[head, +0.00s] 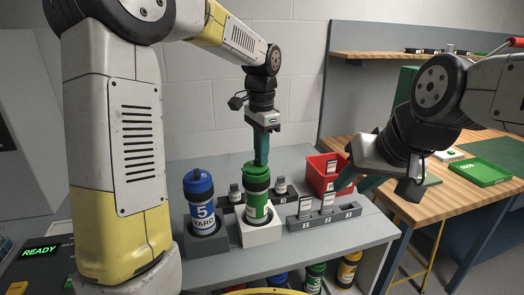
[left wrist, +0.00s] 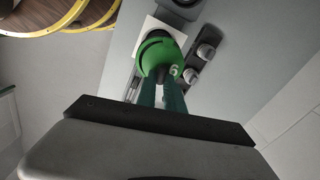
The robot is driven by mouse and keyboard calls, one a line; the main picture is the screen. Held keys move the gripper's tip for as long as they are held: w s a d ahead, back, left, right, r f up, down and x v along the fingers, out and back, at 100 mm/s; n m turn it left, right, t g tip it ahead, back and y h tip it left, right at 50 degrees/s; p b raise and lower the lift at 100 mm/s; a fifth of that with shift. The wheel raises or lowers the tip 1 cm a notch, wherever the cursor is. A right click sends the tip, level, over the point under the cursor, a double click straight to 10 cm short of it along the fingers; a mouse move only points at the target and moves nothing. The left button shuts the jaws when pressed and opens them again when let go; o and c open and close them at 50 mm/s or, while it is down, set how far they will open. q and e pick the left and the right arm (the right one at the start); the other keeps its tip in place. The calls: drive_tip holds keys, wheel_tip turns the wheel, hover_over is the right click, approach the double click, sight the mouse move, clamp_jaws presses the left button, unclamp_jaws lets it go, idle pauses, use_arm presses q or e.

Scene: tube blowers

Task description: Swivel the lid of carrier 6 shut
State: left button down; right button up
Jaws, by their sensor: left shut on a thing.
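The green carrier (head: 256,202) with dark bands stands upright in a white block (head: 262,234) on the grey bench. That part is mostly hidden by the fingertips, and I cannot tell how far the lid is turned. My right gripper (head: 356,184) is empty with its fingers apart, right of the carrier.
A blue carrier marked 5 (head: 201,205) stands in a dark block to the left. A grey rack with upright cards (head: 324,217) and a red bin (head: 318,176) lie to the right. Small jars (head: 280,186) stand behind. More carriers (head: 347,270) sit below the bench.

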use_arm(q)
drive_tip(key=shift+s+d+m, duration=0.2)
drive_tip(key=shift+s+m, duration=0.15)
drive_tip(key=shift+m, duration=0.45)
drive_tip(key=c, duration=1.4)
unclamp_jaws()
drive_tip(key=shift+c, duration=0.2)
drive_tip(key=shift+r, duration=0.1)
wheel_tip(320, 180, up, 8)
drive_tip(key=shift+f, duration=0.2)
